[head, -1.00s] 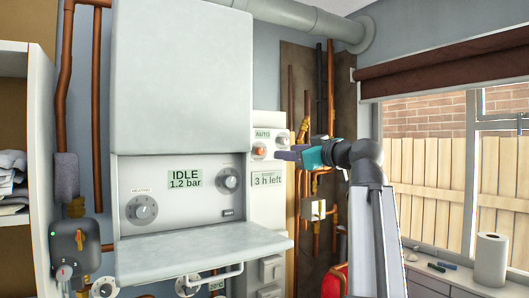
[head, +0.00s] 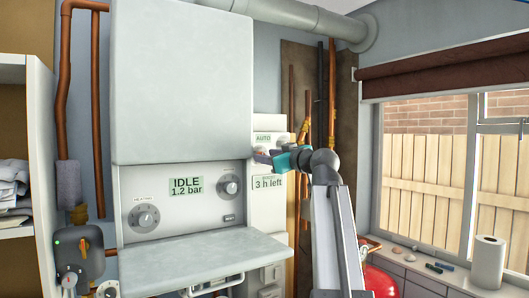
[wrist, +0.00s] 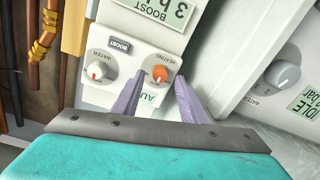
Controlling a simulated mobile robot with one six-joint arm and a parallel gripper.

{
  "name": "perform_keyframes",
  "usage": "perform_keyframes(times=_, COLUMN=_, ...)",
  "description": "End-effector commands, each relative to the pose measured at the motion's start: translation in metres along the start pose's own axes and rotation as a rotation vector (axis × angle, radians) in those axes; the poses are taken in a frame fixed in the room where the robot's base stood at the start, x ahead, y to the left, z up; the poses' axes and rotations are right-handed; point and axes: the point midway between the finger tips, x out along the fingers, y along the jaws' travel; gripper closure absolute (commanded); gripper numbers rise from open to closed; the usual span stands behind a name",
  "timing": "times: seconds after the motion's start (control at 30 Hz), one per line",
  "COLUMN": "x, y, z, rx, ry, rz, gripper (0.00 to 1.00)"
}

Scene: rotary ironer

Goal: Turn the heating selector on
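The heating selector (wrist: 160,73) is a small round orange knob under the word HEATING on a white control box (wrist: 122,50). In the wrist view my gripper (wrist: 161,77) is open, with its two purple-grey fingers on either side of this knob. I cannot tell whether they touch it. The white WATER knob (wrist: 97,71) with a red mark sits to the left on the same box. In the head view my gripper (head: 263,156) is at the box beside the boiler and hides the orange knob. The box's AUTO display (head: 263,138) shows above it.
The boiler (head: 180,85) stands left of the box; its panel reads IDLE, 1.2 bar, and carries its own heating dial (head: 144,217). A flap (head: 200,260) juts out below. Copper pipes (head: 332,90) run to the right. A windowsill holds a paper roll (head: 488,262).

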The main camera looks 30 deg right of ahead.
Motion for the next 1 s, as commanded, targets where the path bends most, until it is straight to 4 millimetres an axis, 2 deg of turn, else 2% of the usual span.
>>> perform_keyframes(times=0.2, x=0.013, y=0.000, z=-0.001, rx=-0.001, ry=0.000, rz=0.000, gripper=0.61)
perform_keyframes(times=0.5, x=0.013, y=0.000, z=0.000, rx=-0.001, ry=-0.001, rz=0.001, gripper=0.61)
perform_keyframes(times=0.57, x=0.013, y=0.001, z=0.000, rx=-0.001, ry=-0.001, rz=0.001, gripper=0.69)
perform_keyframes(times=0.73, x=0.013, y=0.001, z=0.001, rx=-0.001, ry=-0.001, rz=0.001, gripper=0.98)
perform_keyframes(times=0.77, x=0.013, y=0.001, z=0.001, rx=-0.001, ry=-0.001, rz=0.001, gripper=1.00)
perform_keyframes(times=0.8, x=0.011, y=-0.012, z=-0.002, rx=-0.002, ry=0.000, rz=0.000, gripper=1.00)
perform_keyframes(times=1.0, x=0.014, y=-0.002, z=0.001, rx=0.009, ry=-0.001, rz=-0.002, gripper=1.00)
